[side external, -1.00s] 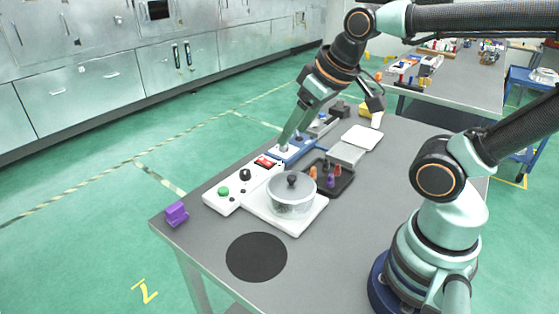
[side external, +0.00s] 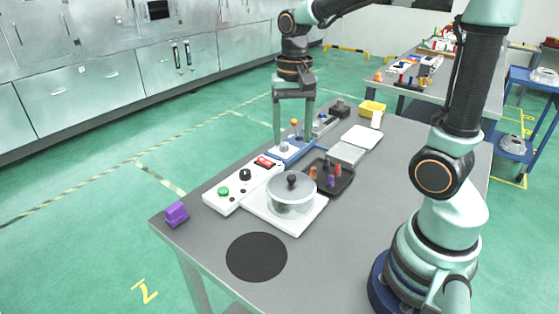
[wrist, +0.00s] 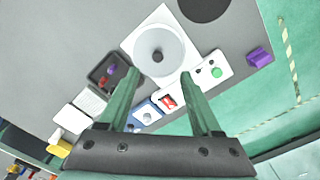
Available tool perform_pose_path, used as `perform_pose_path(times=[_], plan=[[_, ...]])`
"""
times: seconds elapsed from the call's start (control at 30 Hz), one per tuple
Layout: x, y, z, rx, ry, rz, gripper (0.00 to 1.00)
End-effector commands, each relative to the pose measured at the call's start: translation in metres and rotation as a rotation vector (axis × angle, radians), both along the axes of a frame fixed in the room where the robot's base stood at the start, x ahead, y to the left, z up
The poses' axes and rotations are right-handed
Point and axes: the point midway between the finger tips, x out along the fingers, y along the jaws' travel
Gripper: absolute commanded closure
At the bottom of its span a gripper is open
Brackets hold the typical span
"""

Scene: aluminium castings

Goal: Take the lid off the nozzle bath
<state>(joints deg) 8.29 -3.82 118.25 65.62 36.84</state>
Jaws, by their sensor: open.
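The nozzle bath (side external: 290,206) is a clear round pot on a white square plate (side external: 300,224). Its lid (side external: 291,183), translucent with a dark knob (side external: 291,179), sits on top of it. In the wrist view the lid (wrist: 159,52) shows from above, beyond my fingertips. My gripper (side external: 293,142) is open and empty, pointing down over the blue holder behind the bath. In the wrist view its two green fingers (wrist: 160,75) are spread wide apart. The gripper is apart from the lid.
A white control box (side external: 240,188) with a green button and red switch stands left of the bath. A dark tray (side external: 336,177) with small coloured nozzles is at its right. A black round mat (side external: 257,257) and purple block (side external: 176,214) lie nearer the front.

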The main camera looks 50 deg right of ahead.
Motion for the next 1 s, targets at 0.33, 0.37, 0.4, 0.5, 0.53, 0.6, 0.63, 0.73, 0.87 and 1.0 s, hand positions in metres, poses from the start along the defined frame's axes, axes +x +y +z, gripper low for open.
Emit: perform_pose_path(times=[0.33, 0.37, 0.4, 0.5, 0.53, 0.6, 0.63, 0.73, 0.87, 1.0], plan=[[-0.001, -0.001, -0.055, 0.000, 0.004, 0.001, 0.35], [-0.001, -0.001, -0.057, 0.001, 0.005, 0.001, 0.35], [0.000, -0.001, -0.060, 0.001, 0.002, 0.001, 0.35], [0.000, -0.001, -0.065, 0.000, 0.001, 0.001, 0.35], [0.000, -0.002, -0.067, 0.000, 0.001, 0.001, 0.35], [0.001, -0.004, -0.073, 0.000, 0.003, 0.000, 0.35], [0.001, -0.005, -0.077, 0.001, 0.004, 0.000, 0.35], [0.004, -0.010, -0.091, 0.001, 0.005, 0.001, 0.35], [0.004, -0.011, -0.107, 0.001, 0.004, 0.002, 0.35], [0.005, -0.010, -0.115, 0.000, 0.000, 0.002, 0.35]])
